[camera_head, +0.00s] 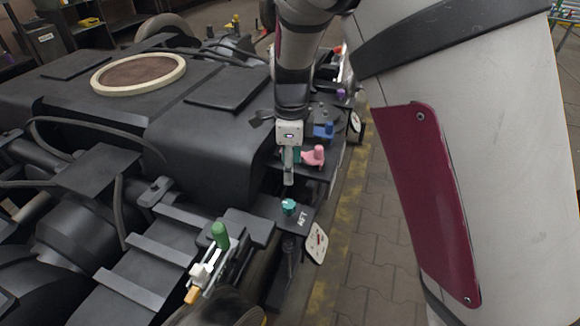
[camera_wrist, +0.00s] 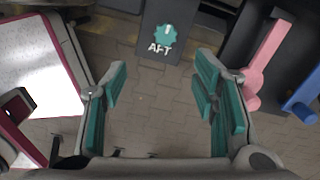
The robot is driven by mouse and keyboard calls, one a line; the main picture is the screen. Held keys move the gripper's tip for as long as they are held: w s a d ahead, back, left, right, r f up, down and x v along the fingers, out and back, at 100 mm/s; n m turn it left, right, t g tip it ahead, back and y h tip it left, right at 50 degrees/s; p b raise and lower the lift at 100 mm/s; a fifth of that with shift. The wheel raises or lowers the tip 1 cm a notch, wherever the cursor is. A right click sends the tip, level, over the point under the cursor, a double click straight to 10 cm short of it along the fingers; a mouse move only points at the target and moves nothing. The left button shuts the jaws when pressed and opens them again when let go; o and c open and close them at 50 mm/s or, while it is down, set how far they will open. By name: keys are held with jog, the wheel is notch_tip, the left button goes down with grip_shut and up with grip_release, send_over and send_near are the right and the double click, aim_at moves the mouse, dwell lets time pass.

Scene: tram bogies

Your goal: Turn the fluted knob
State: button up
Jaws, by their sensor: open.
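The fluted knob (camera_head: 289,206) is teal and sits on a dark plate marked AFT on the bogie. In the wrist view the knob (camera_wrist: 164,36) shows a scalloped rim and a pale mark, just above the AFT lettering. My gripper (camera_wrist: 164,88) is open, with teal-padded fingers spread wide and nothing between them. The knob lies beyond the fingertips, roughly midway between them across the picture. In the head view my gripper (camera_head: 289,180) hangs above and behind the knob, apart from it. Its fingers partly overlap each other there.
A pink handle (camera_head: 314,156) and a blue handle (camera_head: 324,131) stand close to my gripper. A green-topped lever (camera_head: 220,235) is nearer at the left. A round-cornered tag (camera_head: 316,243) hangs beside the AFT plate. Paved floor (camera_head: 375,230) lies open at the right.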

aim_at(289, 204)
jog(key=f+b, duration=0.2)
jog(key=f, duration=0.2)
jog(key=f+b, duration=0.2)
jog(key=f, duration=0.3)
jog(key=w+f+b, duration=0.1)
jog(key=f+b, duration=0.1)
jog(key=f, duration=0.3)
jog(key=shift+a+f, duration=0.15)
jog(key=shift+s, duration=0.1)
jog(key=c, duration=1.2)
